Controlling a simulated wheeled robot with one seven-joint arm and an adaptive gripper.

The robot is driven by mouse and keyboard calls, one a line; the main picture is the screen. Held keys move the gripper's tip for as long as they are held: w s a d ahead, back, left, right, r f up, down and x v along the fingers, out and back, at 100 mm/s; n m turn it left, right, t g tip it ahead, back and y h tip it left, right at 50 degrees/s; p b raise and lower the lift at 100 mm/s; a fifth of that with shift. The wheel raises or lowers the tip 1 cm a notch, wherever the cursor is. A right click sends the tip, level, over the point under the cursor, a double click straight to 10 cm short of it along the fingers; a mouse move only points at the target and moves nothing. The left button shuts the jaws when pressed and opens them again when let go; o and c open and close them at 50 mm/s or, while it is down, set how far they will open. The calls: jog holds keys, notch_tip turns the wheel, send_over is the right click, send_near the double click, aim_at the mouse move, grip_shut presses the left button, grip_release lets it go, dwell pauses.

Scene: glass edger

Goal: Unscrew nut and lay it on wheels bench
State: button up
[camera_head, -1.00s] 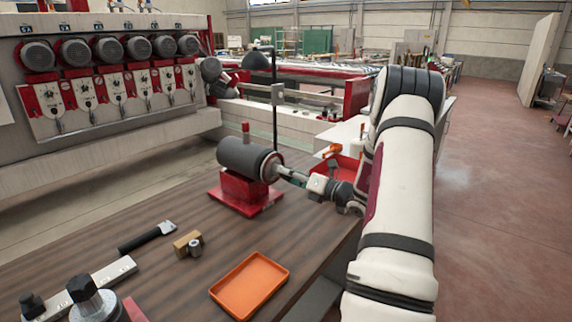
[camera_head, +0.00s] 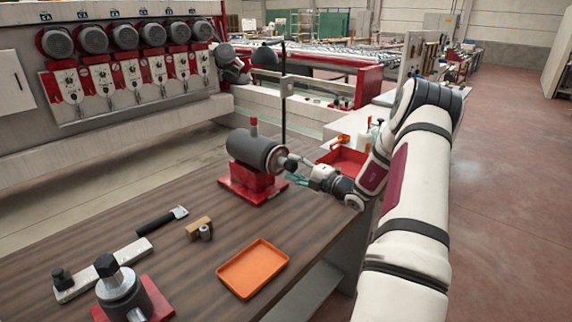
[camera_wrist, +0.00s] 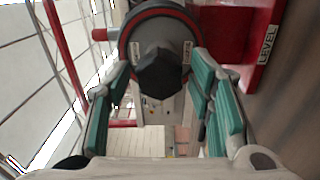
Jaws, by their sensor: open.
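A grey horizontal cylinder (camera_head: 247,146) stands on a red base (camera_head: 240,184) on the dark wood-topped bench (camera_head: 120,225). In the wrist view, a dark six-sided nut (camera_wrist: 161,74) sits in the middle of the cylinder's round end face (camera_wrist: 150,32). My gripper (camera_head: 300,172) is at the right end of the cylinder. In the wrist view, its green-padded fingers (camera_wrist: 163,95) are apart, one to each side of the nut, with gaps visible. I cannot tell how deep the nut lies between the fingertips.
An orange tray (camera_head: 253,268), a wooden block (camera_head: 195,229), a black-handled tool (camera_head: 160,220) and a steel bar (camera_head: 85,275) lie on the bench. Another spindle with a dark hex top (camera_head: 121,290) stands front left. A red bin (camera_head: 343,160) is behind my gripper.

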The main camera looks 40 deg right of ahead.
grip_shut()
jog(key=n+b, duration=0.1)
jog(key=n, duration=0.3)
jog(key=shift+w+n, duration=0.1)
jog(key=shift+n, duration=0.2)
jog(key=n+b, duration=0.1)
jog(key=n, duration=0.2)
jog(key=shift+n+b, duration=0.3)
jog(key=shift+n, duration=0.1)
jog(key=n+b, duration=0.2)
jog(key=n, duration=0.1)
jog(key=shift+n, duration=0.4)
jog(key=n+b, duration=0.3)
jog(key=n, duration=0.1)
jog(key=shift+f+n, duration=0.1)
jog(key=shift+n, duration=0.3)
jog(key=shift+s+r, duration=0.2)
